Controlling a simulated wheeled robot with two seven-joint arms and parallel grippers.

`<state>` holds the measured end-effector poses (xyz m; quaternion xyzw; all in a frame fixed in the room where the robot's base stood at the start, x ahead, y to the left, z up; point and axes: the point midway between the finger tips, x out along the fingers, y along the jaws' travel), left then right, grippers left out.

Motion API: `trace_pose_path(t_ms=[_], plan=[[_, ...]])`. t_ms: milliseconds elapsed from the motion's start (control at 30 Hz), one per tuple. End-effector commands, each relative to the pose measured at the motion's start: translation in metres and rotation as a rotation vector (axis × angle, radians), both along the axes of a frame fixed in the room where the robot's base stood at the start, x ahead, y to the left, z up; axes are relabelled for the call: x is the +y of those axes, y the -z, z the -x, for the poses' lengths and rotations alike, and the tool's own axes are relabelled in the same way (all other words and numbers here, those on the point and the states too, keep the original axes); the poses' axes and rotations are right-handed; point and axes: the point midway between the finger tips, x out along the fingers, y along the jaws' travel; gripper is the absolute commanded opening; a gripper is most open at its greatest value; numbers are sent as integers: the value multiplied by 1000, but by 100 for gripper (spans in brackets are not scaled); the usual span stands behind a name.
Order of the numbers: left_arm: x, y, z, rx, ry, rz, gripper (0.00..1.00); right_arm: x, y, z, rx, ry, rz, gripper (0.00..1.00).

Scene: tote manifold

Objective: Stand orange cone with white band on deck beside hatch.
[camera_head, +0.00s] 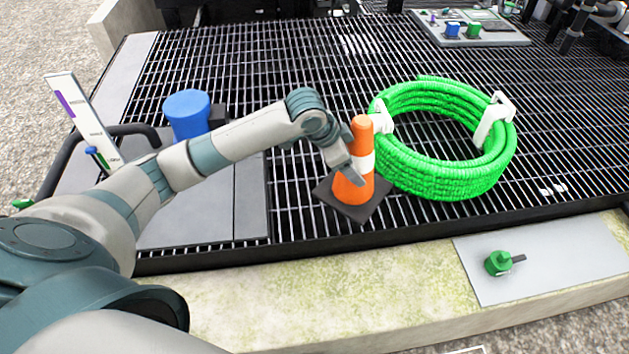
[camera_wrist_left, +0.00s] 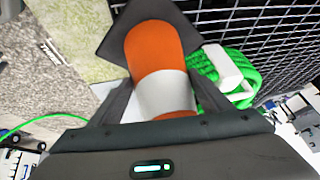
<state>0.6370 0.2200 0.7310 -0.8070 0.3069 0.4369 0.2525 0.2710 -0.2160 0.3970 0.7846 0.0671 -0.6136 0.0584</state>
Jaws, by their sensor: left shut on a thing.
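The orange cone (camera_head: 351,190) with a white band and a square black base is upright on or just above the grating deck (camera_head: 300,225). My left gripper (camera_head: 358,168) is shut on it around the white band. In the left wrist view the cone (camera_wrist_left: 153,50) is between both fingers, its base pointing away. I cannot tell for sure whether the base touches the deck. The grey panel (camera_head: 205,205), which looks like the hatch, lies left of the cone with a gap of grating between them.
A coiled green hose (camera_head: 440,180) with white clips is close on the cone's right. A pale curb (camera_head: 330,300) runs along the front, with a green fitting (camera_head: 497,263) on a grey plate.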

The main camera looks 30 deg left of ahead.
Motion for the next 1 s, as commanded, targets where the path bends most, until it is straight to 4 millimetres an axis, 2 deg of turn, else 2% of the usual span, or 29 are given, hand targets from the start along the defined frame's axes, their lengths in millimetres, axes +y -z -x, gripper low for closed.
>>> trace_pose_path(t_ms=[400,533,700,1000], plan=[[75,44,2,2,-5,-3,10,1,-6,-1,-1,-1,0,30],[93,55,2,2,-4,-2,10,1,-10,-2,-8,-1,-1,30],[104,61,2,-1,-2,-1,10,1,-10,3,3,0,1,30],[104,61,2,-2,-2,0,10,0,-9,5,7,1,1,30]])
